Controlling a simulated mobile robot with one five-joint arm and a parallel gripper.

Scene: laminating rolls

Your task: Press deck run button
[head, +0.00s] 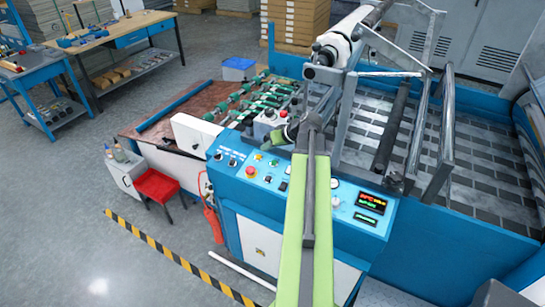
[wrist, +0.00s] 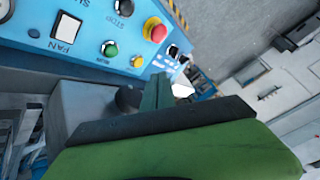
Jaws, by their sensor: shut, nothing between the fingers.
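A blue control panel (head: 225,158) faces me in the head view, with a red mushroom button (head: 250,171) and several smaller buttons. In the wrist view the panel shows the red button on a yellow collar (wrist: 155,30), a green button (wrist: 110,48), an orange button (wrist: 136,61) and a FAN switch (wrist: 65,30). A small grey box with red buttons (head: 268,126) stands behind the panel. My gripper (head: 283,136) is shut and empty, close beside this box; its green tip shows in the wrist view (wrist: 157,92). I cannot tell whether it touches anything.
Green feeder rollers (head: 250,100) lie behind the box, and metal frame bars (head: 435,130) stand to the right. A red stool (head: 160,187) and a fire extinguisher (head: 213,220) are at the left.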

